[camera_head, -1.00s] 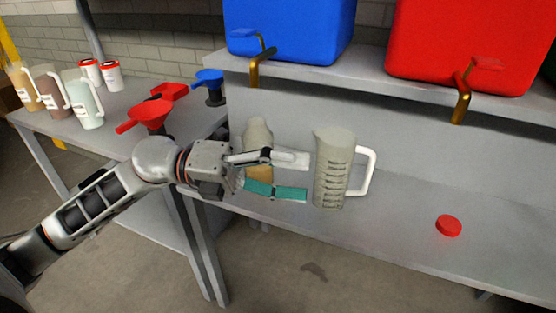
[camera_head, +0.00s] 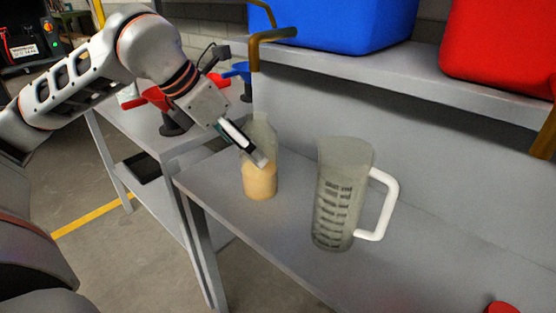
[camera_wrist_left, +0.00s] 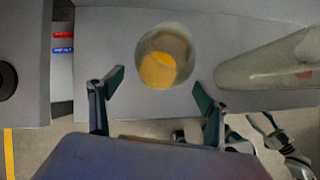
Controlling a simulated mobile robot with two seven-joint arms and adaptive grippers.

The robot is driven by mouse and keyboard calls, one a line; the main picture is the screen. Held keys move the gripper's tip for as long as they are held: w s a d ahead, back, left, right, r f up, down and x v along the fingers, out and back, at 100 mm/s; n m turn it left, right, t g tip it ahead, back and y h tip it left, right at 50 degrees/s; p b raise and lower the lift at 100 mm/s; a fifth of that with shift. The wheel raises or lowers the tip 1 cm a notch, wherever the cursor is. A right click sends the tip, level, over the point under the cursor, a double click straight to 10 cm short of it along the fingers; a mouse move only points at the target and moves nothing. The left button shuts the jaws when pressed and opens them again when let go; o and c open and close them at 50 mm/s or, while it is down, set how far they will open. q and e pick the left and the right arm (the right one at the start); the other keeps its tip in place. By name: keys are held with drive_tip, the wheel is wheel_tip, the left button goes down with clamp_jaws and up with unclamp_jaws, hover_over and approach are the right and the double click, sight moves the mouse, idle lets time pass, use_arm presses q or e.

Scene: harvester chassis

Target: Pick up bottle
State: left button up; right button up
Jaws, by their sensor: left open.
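The bottle (camera_head: 260,181) is clear with orange-yellow liquid in its lower part. It stands upright on the grey bench, left of the measuring jug. In the left wrist view the bottle (camera_wrist_left: 166,58) shows from above as a round shape. My left gripper (camera_head: 257,157) comes in from above left, with a finger in front of the bottle's upper part. In the wrist view my open left gripper (camera_wrist_left: 160,88) has its fingers on either side of the bottle's near edge, with gaps visible. Jointed grey parts at the wrist view's lower right may be my right gripper (camera_wrist_left: 272,138).
A clear measuring jug (camera_head: 341,195) with a white handle stands close right of the bottle. A brass spout (camera_head: 256,50) hangs above the bench by the blue container (camera_head: 340,22). A red container (camera_head: 500,45) sits further right. The bench (camera_head: 220,182) is clear left of the bottle.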

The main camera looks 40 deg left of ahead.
use_arm(q)
drive_tip(key=shift+w, duration=0.1)
drive_tip(key=b+x, duration=0.1)
drive_tip(key=x, duration=0.1)
drive_tip(key=b+x, duration=0.1)
drive_tip(key=x, duration=0.4)
drive_tip(key=shift+f+b, duration=0.4)
drive_tip(key=shift+f, duration=0.05)
drive_tip(key=shift+r, duration=0.2)
drive_tip(key=c, duration=1.6)
use_arm(e)
drive_tip(key=shift+w+a+r+m+t+y, duration=0.2)
drive_tip(key=shift+w+a+r, duration=0.1)
drive_tip(key=shift+a+r, duration=0.25)
drive_tip(key=shift+w+a+r+m+t+y, duration=0.1)
drive_tip(key=shift+w+a+r+m+t, duration=0.15)
drive_tip(key=shift+a, duration=0.45)
use_arm(q)
drive_tip(key=shift+c, duration=0.2)
